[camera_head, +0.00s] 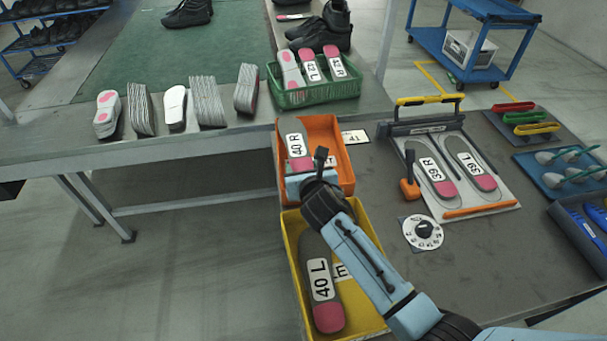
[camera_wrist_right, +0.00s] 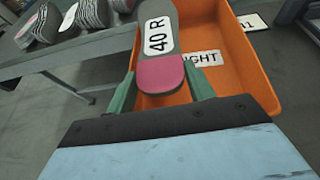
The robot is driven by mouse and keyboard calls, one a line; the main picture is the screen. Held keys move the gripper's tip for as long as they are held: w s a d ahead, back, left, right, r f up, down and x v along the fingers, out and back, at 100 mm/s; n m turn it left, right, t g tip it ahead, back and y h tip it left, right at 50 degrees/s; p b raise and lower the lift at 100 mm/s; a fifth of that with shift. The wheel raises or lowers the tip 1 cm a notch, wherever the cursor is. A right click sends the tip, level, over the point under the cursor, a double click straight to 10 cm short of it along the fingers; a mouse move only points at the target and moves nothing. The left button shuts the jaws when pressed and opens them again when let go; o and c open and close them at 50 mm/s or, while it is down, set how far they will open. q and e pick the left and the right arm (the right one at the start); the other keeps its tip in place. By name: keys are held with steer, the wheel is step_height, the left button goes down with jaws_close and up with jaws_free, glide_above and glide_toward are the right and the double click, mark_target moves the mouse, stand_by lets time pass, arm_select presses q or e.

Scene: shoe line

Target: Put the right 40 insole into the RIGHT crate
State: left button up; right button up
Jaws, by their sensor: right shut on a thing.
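The right 40 insole, grey with a pink heel and a "40 R" label (camera_head: 295,143), is between the green fingers of my right gripper (camera_head: 301,168). It also shows in the right wrist view (camera_wrist_right: 158,40), with its pink heel between the fingers. The right gripper is shut on it. The insole is over the orange RIGHT crate (camera_head: 326,127), toward its left side; whether it touches the crate is unclear. The crate's floor label, partly hidden by the insole, shows in the right wrist view (camera_wrist_right: 207,58). My left gripper is not in view.
A yellow crate (camera_head: 290,232) holding a 40 L insole (camera_head: 320,270) is just in front. A fixture board (camera_head: 455,205) with two size 39 insoles and a dial (camera_head: 423,232) are to the right. A green basket (camera_head: 318,93) stands behind on the bench.

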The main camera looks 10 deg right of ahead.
steer(key=shift+a+f, duration=0.1)
steer(key=shift+f, duration=0.55)
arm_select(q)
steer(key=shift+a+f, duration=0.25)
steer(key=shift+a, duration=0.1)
arm_select(e)
steer(key=shift+r, duration=0.1)
steer(key=shift+f, duration=0.6)
steer(key=o, duration=1)
steer(key=shift+f, duration=0.1)
steer(key=shift+c, duration=0.2)
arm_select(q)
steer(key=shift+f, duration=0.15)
arm_select(e)
steer(key=shift+s+f, duration=0.1)
